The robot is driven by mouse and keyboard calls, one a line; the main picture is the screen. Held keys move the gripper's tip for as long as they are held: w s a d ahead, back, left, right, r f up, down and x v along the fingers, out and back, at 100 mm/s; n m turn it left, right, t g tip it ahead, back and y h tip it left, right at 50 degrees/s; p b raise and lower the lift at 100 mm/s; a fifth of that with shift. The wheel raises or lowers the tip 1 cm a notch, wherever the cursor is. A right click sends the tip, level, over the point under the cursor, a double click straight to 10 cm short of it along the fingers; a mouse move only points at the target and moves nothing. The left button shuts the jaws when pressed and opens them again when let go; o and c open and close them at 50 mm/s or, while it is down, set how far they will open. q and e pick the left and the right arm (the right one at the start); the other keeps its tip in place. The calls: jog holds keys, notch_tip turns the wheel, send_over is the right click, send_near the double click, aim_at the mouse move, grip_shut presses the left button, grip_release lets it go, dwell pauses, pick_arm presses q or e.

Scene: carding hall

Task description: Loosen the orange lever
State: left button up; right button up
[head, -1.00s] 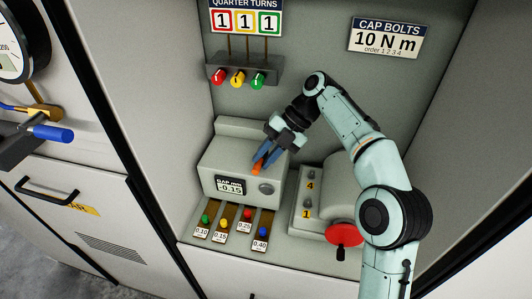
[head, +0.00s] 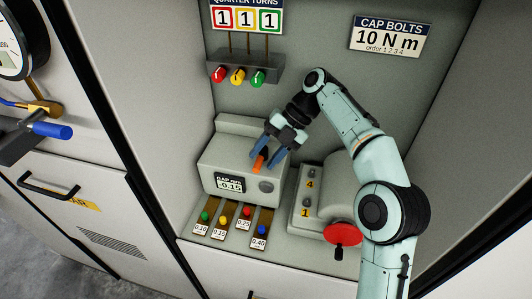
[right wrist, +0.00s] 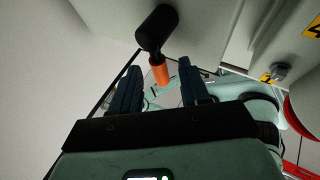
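The orange lever (head: 258,161) stands on the front of the grey box with the gap display, near its upper right. In the right wrist view the lever (right wrist: 159,71) shows as an orange grip on a black hub. My right gripper (head: 268,157) is open, with its blue fingers around the lever. In the right wrist view the fingers (right wrist: 161,72) stand apart, with the lever between their tips and a gap on each side. My left gripper is not in view.
The grey box (head: 213,160) has a display reading -0.15 (head: 230,184). Several colour-knobbed gauges (head: 247,215) sit below it. A block with a red wheel (head: 343,234) stands at the right. Three coloured knobs (head: 238,76) hang above. A blue-handled tool (head: 50,130) is at the left.

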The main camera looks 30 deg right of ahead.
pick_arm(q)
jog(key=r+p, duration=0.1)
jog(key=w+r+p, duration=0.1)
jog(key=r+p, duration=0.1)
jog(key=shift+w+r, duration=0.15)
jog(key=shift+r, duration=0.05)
pick_arm(e)
jog(key=v, duration=0.7)
jog(key=shift+d+r, duration=0.15)
jog(key=shift+r, duration=0.05)
jog(key=shift+f, duration=0.1)
